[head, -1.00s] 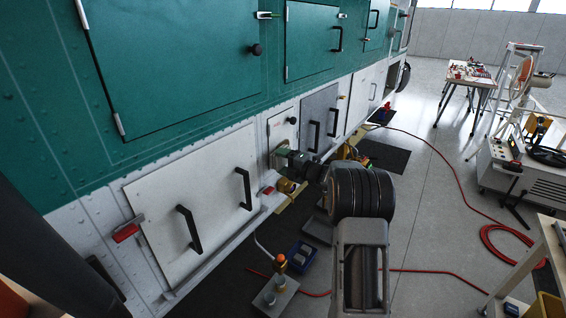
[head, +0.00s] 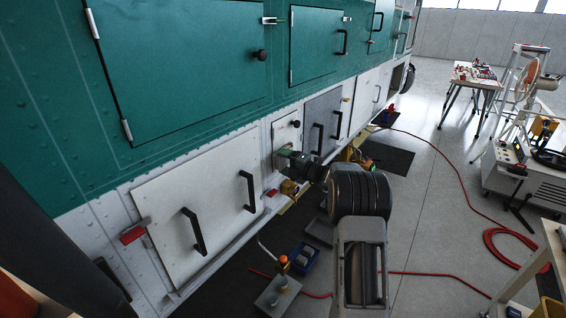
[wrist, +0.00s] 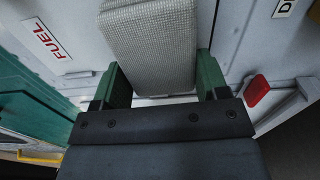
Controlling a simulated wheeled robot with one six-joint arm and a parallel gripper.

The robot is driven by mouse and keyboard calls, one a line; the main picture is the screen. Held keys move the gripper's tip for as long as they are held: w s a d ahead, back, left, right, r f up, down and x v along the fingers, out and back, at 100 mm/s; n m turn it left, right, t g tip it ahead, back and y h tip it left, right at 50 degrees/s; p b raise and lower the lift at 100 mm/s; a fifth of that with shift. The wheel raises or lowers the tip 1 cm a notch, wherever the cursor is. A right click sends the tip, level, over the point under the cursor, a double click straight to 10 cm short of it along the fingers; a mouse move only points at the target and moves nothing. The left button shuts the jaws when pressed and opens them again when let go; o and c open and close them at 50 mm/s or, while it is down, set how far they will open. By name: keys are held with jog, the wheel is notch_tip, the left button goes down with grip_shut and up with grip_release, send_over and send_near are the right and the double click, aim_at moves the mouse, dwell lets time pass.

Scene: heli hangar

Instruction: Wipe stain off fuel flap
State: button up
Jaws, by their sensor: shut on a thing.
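In the wrist view a pale surface with a red "FUEL" label (wrist: 47,38) lies behind my gripper. My gripper (head: 288,156) is at the flap's lower part. Its green fingers are shut on a grey woven-textured pad (wrist: 150,40), shown in the wrist view. The pad lies over or close against the pale surface; I cannot tell whether it touches. No stain is visible; the pad and gripper hide part of the surface.
A large white panel with two black handles (head: 192,231) is to the left. A red tab (wrist: 257,90) is beside my gripper. Below are a grey box with an orange-topped lamp (head: 283,264) and a blue bin (head: 303,257). A red hose (head: 440,160) crosses the floor.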

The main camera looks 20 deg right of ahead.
jog(key=w+d+p, duration=0.5)
jog(key=d, duration=0.3)
jog(key=shift+w, duration=0.2)
dwell(0.7)
jog(key=shift+a+p, duration=0.1)
jog(key=shift+p, duration=0.25)
jog(key=shift+s+a+p, duration=0.35)
jog(key=shift+s+a, duration=0.65)
jog(key=shift+a, duration=0.45)
jog(key=shift+s+a+p, duration=0.4)
jog(key=shift+s+a, duration=0.6)
jog(key=shift+a, duration=0.5)
jog(key=shift+s+a+p, duration=0.35)
jog(key=shift+s+a, duration=0.65)
jog(key=shift+a, duration=0.45)
jog(key=p+v, duration=0.1)
jog(key=v, duration=0.5)
jog(key=shift+d, duration=0.1)
jog(key=shift+p+v, duration=0.55)
jog(key=shift+v, duration=0.95)
